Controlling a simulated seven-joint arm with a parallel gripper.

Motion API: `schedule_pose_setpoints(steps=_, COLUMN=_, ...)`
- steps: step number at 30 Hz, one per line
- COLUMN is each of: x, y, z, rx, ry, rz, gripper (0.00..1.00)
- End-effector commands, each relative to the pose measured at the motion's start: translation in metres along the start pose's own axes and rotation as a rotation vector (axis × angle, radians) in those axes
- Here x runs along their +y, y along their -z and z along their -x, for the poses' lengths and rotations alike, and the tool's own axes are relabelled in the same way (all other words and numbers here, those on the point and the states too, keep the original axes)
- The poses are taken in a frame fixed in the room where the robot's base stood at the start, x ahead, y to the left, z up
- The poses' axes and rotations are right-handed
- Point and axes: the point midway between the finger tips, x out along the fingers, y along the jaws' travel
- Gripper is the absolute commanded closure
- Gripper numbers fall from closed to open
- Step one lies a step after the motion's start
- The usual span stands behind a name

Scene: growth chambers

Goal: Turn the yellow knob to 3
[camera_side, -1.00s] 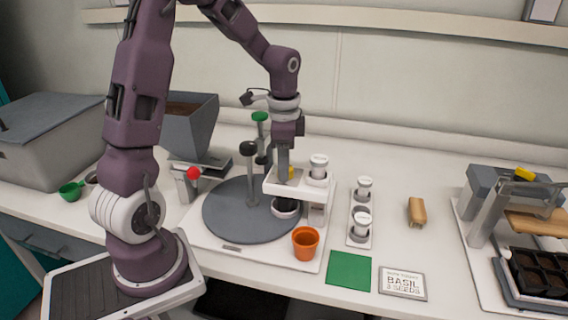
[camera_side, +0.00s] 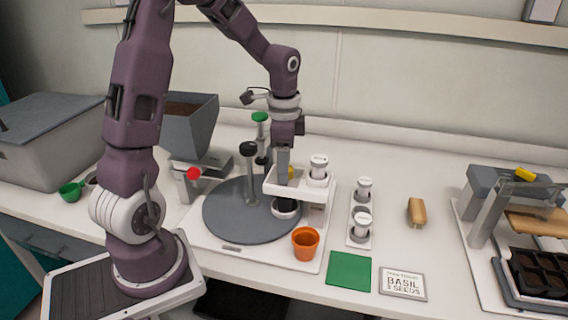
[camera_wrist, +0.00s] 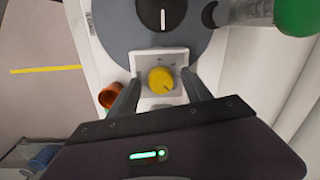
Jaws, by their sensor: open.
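The yellow knob (camera_wrist: 161,80) sits on a white housing in the wrist view, with a dark pointer mark toward its lower right. The scale marks around it are too small to read. My gripper (camera_wrist: 160,77) is open, with one finger on each side of the knob and a gap showing on both sides. In the side view my gripper (camera_side: 284,177) points down over the white stand (camera_side: 272,189), and only a sliver of the yellow knob (camera_side: 291,171) shows behind the fingers.
A grey round plate (camera_side: 225,215) with a black-topped post (camera_side: 249,150) lies left of the stand. An orange pot (camera_side: 305,243) stands in front. White-capped jars (camera_side: 361,222), a green mat (camera_side: 349,271) and a basil card (camera_side: 402,284) lie to the right.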

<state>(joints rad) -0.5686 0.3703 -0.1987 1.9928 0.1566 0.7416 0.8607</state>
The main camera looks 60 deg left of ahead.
Motion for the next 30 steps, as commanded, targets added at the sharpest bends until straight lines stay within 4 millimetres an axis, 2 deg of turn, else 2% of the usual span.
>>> schedule_pose_setpoints(steps=6, x=-0.001, y=0.001, z=0.042, rx=0.004, ry=0.007, rz=0.001, gripper=0.43)
schedule_pose_setpoints(steps=10, x=-0.001, y=0.000, z=0.062, rx=0.002, ry=0.004, rz=0.000, gripper=0.43)
schedule_pose_setpoints(steps=14, x=0.000, y=0.000, z=0.069, rx=0.002, ry=0.002, rz=0.000, gripper=0.43)
schedule_pose_setpoints(steps=20, x=0.000, y=0.000, z=0.069, rx=0.001, ry=0.001, rz=0.000, gripper=0.43)
schedule_pose_setpoints(steps=22, x=0.006, y=0.001, z=0.074, rx=0.005, ry=0.012, rz=0.010, gripper=0.43)
schedule_pose_setpoints(steps=23, x=0.013, y=0.001, z=0.080, rx=0.010, ry=0.025, rz=0.023, gripper=0.43)
schedule_pose_setpoints(steps=26, x=0.057, y=-0.001, z=0.110, rx=0.061, ry=0.099, rz=0.120, gripper=0.43)
schedule_pose_setpoints(steps=27, x=0.082, y=-0.006, z=0.123, rx=0.099, ry=0.127, rz=0.178, gripper=0.43)
schedule_pose_setpoints(steps=30, x=0.139, y=-0.025, z=0.141, rx=0.219, ry=0.164, rz=0.327, gripper=0.43)
